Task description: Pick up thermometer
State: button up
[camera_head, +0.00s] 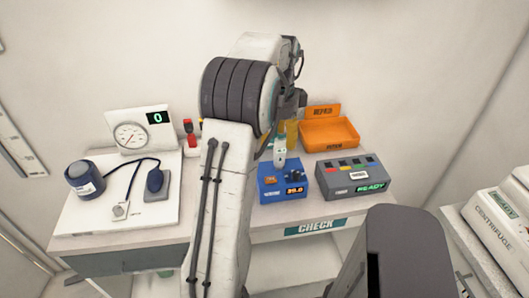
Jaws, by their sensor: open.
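A white upright item with a teal mark (280,148) stands at the back of the blue box or just behind it; it may be the thermometer, but I cannot tell for sure. The blue box (270,193) has a lit display reading 39.0 and small dark and orange parts on top. My gripper (272,143) is mostly hidden behind my own arm. Its dark visible part is open, above the back of the table and close to the left of the white item in the picture. I see nothing held in it.
An orange bin (329,134) and grey READY box (352,178) stand right. A red-topped item (189,132) is behind. A centrifuge (496,222) is far right.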

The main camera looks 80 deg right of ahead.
aim_at(280, 157)
jog(key=shift+s+d+f+m, duration=0.2)
jog(key=shift+f+m, duration=0.1)
jog(key=shift+f, duration=0.05)
jog(key=shift+d+f+p, duration=0.2)
jog(key=shift+f+p, duration=0.1)
jog(key=shift+f, duration=3.2)
grip_shut()
